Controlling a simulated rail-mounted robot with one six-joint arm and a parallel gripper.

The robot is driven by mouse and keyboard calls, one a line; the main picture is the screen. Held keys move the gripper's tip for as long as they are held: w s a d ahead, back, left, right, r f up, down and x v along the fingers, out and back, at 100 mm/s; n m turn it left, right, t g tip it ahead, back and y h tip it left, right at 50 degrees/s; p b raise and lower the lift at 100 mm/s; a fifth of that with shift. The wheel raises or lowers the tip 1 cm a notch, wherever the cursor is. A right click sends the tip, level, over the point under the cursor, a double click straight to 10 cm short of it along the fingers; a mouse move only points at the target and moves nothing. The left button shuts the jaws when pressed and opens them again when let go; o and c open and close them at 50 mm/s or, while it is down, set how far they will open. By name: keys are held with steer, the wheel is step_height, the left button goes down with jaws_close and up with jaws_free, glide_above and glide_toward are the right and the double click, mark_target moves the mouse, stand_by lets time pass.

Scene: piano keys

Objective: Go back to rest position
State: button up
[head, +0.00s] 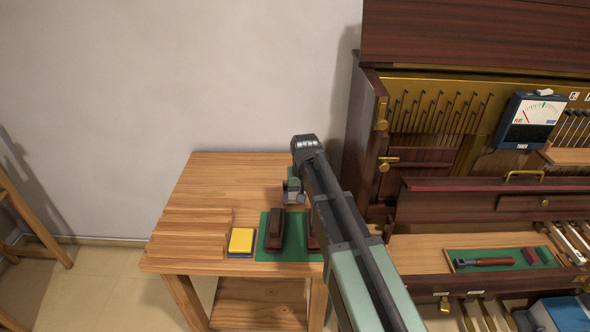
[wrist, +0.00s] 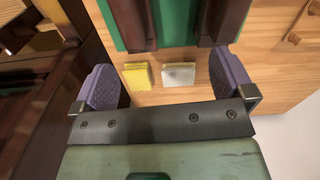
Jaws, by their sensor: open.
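My gripper (head: 293,189) hangs from my arm over the right part of the wooden side table (head: 215,180) in the head view. In the wrist view, my gripper (wrist: 166,83) is open, its two purple-grey pads wide apart with nothing held between them. A small yellow block (wrist: 137,77) and a small white block (wrist: 178,75) lie on the wood below, between the pads in the picture. They cannot be made out in the head view, where my arm covers part of the table.
A yellow pad (head: 241,240) and a green mat (head: 263,238) with dark brown blocks (head: 275,229) lie along the table's front. The opened piano (head: 365,130) stands right, with a tuner meter (head: 531,120) and a green tool mat (head: 459,256). The table's back left is clear.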

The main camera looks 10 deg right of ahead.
steer(key=s+r+n+p, duration=0.1)
steer(key=s+r+p, duration=0.1)
steer(key=s, duration=1.7)
steer(key=shift+s+r, duration=0.3)
steer(key=shift+s, duration=0.1)
